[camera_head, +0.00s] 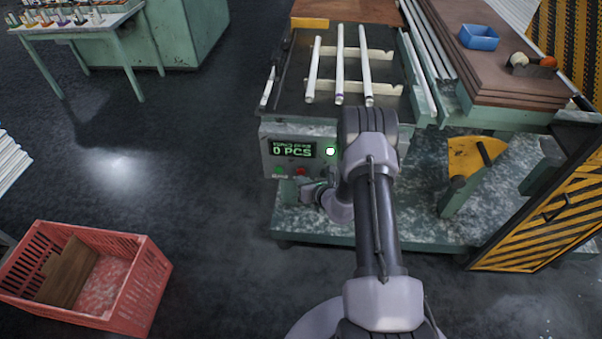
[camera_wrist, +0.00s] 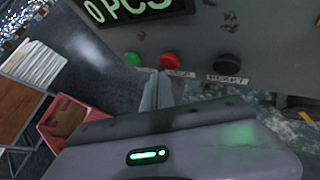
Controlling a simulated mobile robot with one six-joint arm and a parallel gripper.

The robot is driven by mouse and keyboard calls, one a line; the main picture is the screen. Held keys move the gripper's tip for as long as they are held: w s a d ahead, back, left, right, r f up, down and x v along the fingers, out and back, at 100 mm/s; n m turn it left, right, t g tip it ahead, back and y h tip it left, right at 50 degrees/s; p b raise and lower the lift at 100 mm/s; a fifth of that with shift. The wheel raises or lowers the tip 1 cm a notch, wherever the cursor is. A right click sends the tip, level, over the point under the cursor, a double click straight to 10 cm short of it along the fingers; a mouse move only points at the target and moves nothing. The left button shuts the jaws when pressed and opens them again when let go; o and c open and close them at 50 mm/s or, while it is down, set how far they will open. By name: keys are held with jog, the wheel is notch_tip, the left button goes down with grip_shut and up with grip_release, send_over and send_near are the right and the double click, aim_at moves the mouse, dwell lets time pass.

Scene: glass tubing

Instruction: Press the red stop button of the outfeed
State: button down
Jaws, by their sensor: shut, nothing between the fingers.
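The red stop button (camera_head: 300,171) is on the front panel of the outfeed (camera_head: 268,140), right of a green button (camera_head: 279,170). In the wrist view the red button (camera_wrist: 171,61) sits between the green button (camera_wrist: 132,59) and a black button (camera_wrist: 229,51). My gripper (camera_head: 308,186) is low in front of the panel, just below the red button, partly hidden by my arm. In the wrist view its slim shut fingers (camera_wrist: 160,80) point up towards the red button, a little below it. I cannot tell whether they touch anything.
Three pale tubes (camera_head: 340,65) lie on the outfeed above. A red crate (camera_head: 140,290) stands on the floor at left. The floor between is clear.

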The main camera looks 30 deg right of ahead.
jog(key=shift+w+d, duration=0.25)
jog(key=shift+w, duration=0.05)
jog(key=shift+w+d+b, duration=0.25)
jog(key=shift+w+b, duration=0.15)
jog(key=shift+b, duration=0.05)
dwell(0.8)
jog(key=shift+s, duration=0.1)
jog(key=shift+s+a, duration=0.5)
jog(key=shift+s, duration=0.15)
jog(key=shift+s+a+p, duration=0.35)
jog(key=shift+s+a, duration=0.35)
jog(key=shift+s, duration=0.35)
jog(key=shift+s+a+p, duration=0.35)
jog(key=shift+s+a, duration=0.35)
jog(key=shift+s, duration=0.35)
